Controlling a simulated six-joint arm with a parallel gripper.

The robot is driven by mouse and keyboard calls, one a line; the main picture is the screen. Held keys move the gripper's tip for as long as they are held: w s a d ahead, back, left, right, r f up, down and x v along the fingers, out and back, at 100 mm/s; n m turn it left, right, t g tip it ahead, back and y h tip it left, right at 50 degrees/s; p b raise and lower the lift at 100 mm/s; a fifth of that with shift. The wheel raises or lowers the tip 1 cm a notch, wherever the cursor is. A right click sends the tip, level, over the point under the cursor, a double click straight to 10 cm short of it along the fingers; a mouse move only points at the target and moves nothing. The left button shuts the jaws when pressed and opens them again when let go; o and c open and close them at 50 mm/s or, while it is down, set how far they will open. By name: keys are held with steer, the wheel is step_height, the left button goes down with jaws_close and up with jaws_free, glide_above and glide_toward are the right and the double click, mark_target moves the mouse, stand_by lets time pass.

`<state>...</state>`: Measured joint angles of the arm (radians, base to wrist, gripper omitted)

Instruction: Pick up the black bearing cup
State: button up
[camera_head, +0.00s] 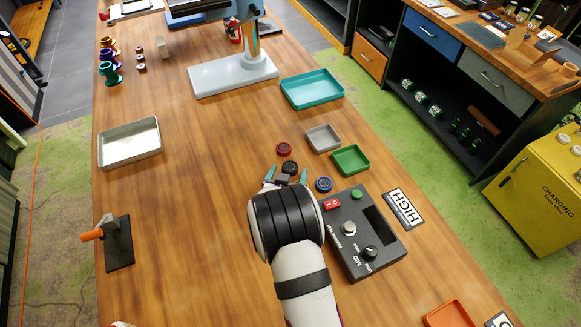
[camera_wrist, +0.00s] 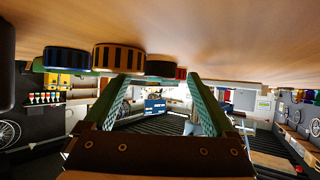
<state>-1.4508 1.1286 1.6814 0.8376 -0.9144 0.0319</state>
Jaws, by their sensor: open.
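The black bearing cup (camera_head: 290,167) stands on the wooden table just beyond my gripper (camera_head: 286,174). In the wrist view, which is upside down, a black cup (camera_wrist: 160,68) shows between the fingertips of my gripper (camera_wrist: 157,78). My gripper is open, low over the table, with nothing held. A red cup (camera_head: 284,149) stands behind the black one, and a blue cup (camera_head: 324,184) stands to the right. The wrist view also shows a ribbed brown-and-black cup (camera_wrist: 118,57) beside the blue; I cannot match it in the head view.
A control box (camera_head: 365,235) stands right of my gripper. A green tray (camera_head: 351,159), a grey tray (camera_head: 323,138) and a teal tray (camera_head: 312,88) lie beyond. A metal tray (camera_head: 130,143) is at the left.

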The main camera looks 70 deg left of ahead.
steer(key=shift+w+a+f, duration=0.15)
steer(key=shift+w+a, duration=0.05)
steer(key=shift+a, duration=0.05)
steer(key=c, duration=1.4)
jaws_close()
